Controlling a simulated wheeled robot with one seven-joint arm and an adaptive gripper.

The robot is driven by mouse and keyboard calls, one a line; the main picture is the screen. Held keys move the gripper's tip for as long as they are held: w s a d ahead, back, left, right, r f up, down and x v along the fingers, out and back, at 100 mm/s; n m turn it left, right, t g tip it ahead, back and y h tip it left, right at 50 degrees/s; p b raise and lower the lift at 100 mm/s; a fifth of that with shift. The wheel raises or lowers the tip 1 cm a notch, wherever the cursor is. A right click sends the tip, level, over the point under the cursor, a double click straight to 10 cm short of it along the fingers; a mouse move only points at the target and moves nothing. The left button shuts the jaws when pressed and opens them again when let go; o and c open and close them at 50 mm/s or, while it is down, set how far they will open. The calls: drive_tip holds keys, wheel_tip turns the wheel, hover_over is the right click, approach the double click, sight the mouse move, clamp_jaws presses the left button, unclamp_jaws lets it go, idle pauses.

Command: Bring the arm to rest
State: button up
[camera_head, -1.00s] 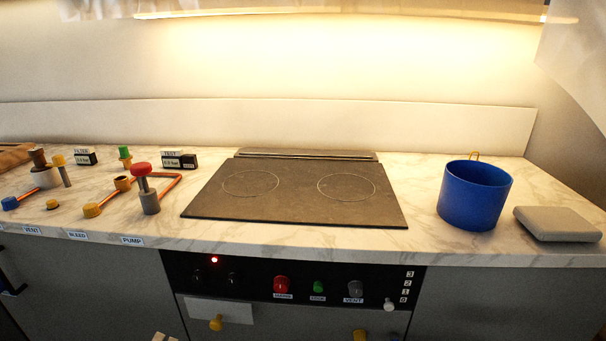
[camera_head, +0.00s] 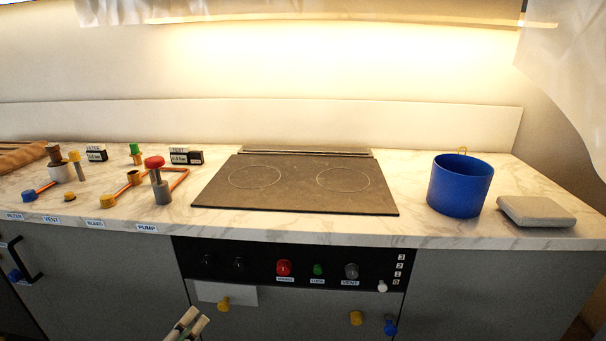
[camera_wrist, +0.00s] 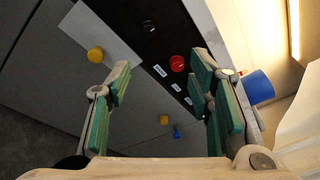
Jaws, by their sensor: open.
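My gripper (camera_wrist: 160,97) is open and empty in the wrist view, its green-padded fingers spread wide. Through the gap I see the grey cabinet front and part of the black control panel (camera_wrist: 165,40). In the head view my gripper (camera_head: 187,322) shows only as finger tips at the bottom edge, in front of the cabinet and below the counter. The fingers appear apart from the panel and knobs. The rest of my arm is out of the head view.
The marble counter (camera_head: 300,225) holds a black cooktop (camera_head: 298,185), a blue pot (camera_head: 460,187), a grey block (camera_head: 537,211) and pipe fittings with a red-topped valve (camera_head: 155,163). Yellow knobs (camera_head: 223,304) and a door handle (camera_head: 22,262) protrude from the cabinet front.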

drive_tip(key=w+d+r+m+g+h+p, duration=0.1)
drive_tip(key=w+d+r+m+g+h, duration=0.1)
drive_tip(key=d+r+m+g, duration=0.55)
drive_tip(key=w+d+r+m+g+h+p, duration=0.25)
drive_tip(key=d+r+m, duration=0.5)
drive_tip(key=d, duration=0.65)
drive_tip(key=s+d+r+m+g+y+p, duration=0.1)
drive_tip(key=s+d+r+m+g+y, duration=0.15)
drive_tip(key=s+d+r+m, duration=0.45)
drive_tip(key=s+d+r+m+g+y+p, duration=0.1)
drive_tip(key=s+d+r+m+g+y, duration=0.2)
drive_tip(key=s+d+m, duration=0.5)
drive_tip(key=s+d+r+m+t+y+p, duration=0.3)
drive_tip(key=s+m, duration=0.6)
drive_tip(key=m, duration=0.4)
wheel_tip(320, 180, up, 4)
drive_tip(key=d+y, duration=0.1)
drive_tip(key=d, duration=0.1)
drive_tip(key=shift+s+d+f, duration=0.15)
drive_tip(key=shift+s+d, duration=0.15)
drive_tip(key=shift+s, duration=0.1)
drive_tip(key=shift+t, duration=0.25)
